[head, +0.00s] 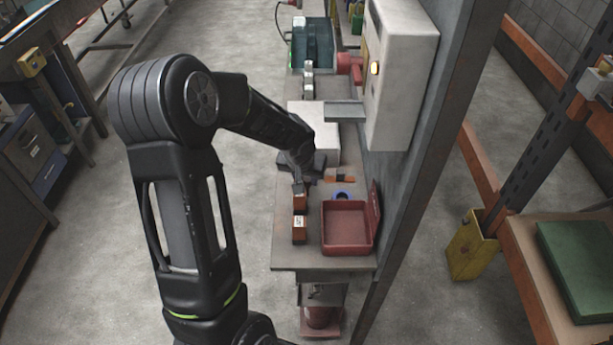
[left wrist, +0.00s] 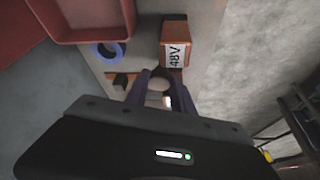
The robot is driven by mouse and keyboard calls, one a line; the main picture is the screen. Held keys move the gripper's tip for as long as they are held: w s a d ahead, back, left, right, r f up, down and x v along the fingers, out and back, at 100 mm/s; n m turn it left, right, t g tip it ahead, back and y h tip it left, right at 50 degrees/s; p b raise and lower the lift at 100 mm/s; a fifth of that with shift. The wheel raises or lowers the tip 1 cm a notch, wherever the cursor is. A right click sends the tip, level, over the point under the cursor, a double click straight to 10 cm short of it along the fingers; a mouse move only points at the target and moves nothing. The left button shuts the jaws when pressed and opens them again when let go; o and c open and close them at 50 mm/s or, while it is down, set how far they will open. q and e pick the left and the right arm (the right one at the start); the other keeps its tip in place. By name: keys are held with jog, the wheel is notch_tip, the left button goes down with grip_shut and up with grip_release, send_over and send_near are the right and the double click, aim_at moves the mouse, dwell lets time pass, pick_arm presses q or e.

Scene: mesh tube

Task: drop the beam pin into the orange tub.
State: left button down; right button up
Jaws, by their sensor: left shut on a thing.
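My left gripper (head: 299,184) points down over the bench near its left edge. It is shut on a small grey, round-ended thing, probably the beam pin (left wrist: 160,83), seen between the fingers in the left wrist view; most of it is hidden. An orange-brown block (head: 299,228) stands nearer the bench's front, and it shows a "48V" label in the left wrist view (left wrist: 175,45). A shallow red open tub (head: 348,250) with a raised lid stands to its right. I cannot tell whether this is the orange tub. My right gripper is not in view.
A blue ring (head: 343,195) and a small orange-and-black thing (head: 341,178) lie behind the red tub. A white box (head: 318,125) stands farther back. A grey cabinet (head: 402,70) overhangs the bench's right side. A reddish bucket (head: 319,317) is below the bench's front.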

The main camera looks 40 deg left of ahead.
pick_arm(q)
jog(key=c, duration=1.4)
grip_release()
jog(key=shift+o, duration=0.2)
jog(key=shift+r, duration=0.4)
jog(key=v, duration=1.1)
jog(key=shift+s+r, duration=0.2)
jog(key=shift+o, duration=0.3)
